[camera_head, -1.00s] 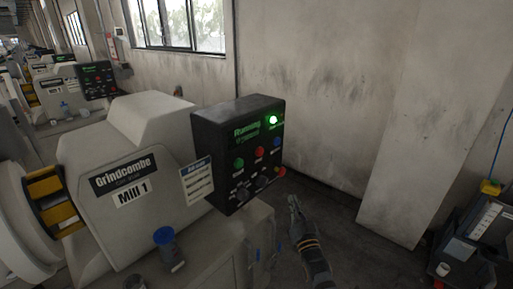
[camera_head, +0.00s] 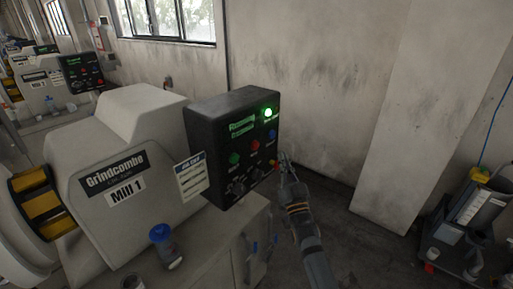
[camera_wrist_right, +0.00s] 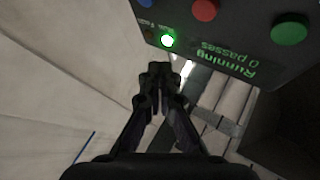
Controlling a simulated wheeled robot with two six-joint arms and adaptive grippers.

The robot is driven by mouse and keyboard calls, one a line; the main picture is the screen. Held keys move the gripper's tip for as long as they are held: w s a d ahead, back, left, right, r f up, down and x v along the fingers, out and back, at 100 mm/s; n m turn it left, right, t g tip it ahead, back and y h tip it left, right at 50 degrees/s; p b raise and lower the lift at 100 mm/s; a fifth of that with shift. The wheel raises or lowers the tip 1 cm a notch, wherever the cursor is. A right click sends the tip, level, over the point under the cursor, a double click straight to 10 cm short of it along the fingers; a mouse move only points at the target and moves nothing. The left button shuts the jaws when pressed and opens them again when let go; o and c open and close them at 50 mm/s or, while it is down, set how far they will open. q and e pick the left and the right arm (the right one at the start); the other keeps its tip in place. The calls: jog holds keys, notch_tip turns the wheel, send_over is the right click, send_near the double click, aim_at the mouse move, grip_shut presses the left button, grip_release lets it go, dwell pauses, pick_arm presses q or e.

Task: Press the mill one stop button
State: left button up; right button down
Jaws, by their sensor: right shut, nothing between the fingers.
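The black control box (camera_head: 222,112) stands on the machine marked Mill 1. Its lit display reads "Running", and a green lamp (camera_head: 268,112) glows at its top right; the lamp also shows in the right wrist view (camera_wrist_right: 167,40). A red button (camera_head: 255,145) sits between a green button (camera_head: 235,158) and a blue button (camera_head: 272,133). The red button is at the top of the right wrist view (camera_wrist_right: 205,10). Their labels are too small to read. My right gripper (camera_head: 283,158) is shut and empty, at the box's right edge, apart from the red button. My left gripper is out of view.
A notice card (camera_head: 192,177) is at the box's left side. A pillar (camera_head: 408,130) and a cart (camera_head: 465,235) are at the right. Open floor lies between mill and pillar.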

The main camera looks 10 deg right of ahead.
aim_at(259, 142)
jog(key=w+a+b, duration=0.3)
jog(key=w+a, duration=0.1)
jog(key=w, duration=0.2)
jog(key=shift+a, duration=0.35)
jog(key=shift+w+a, duration=0.1)
dwell(1.1)
jog(key=shift+w+a, duration=0.2)
jog(key=shift+w+a+b, duration=0.25)
jog(key=shift+w+b, duration=0.1)
jog(key=shift+b, duration=0.25)
dwell(0.6)
dwell(0.4)
jog(key=shift+s+d+p, duration=0.55)
jog(key=shift+s+p, duration=0.15)
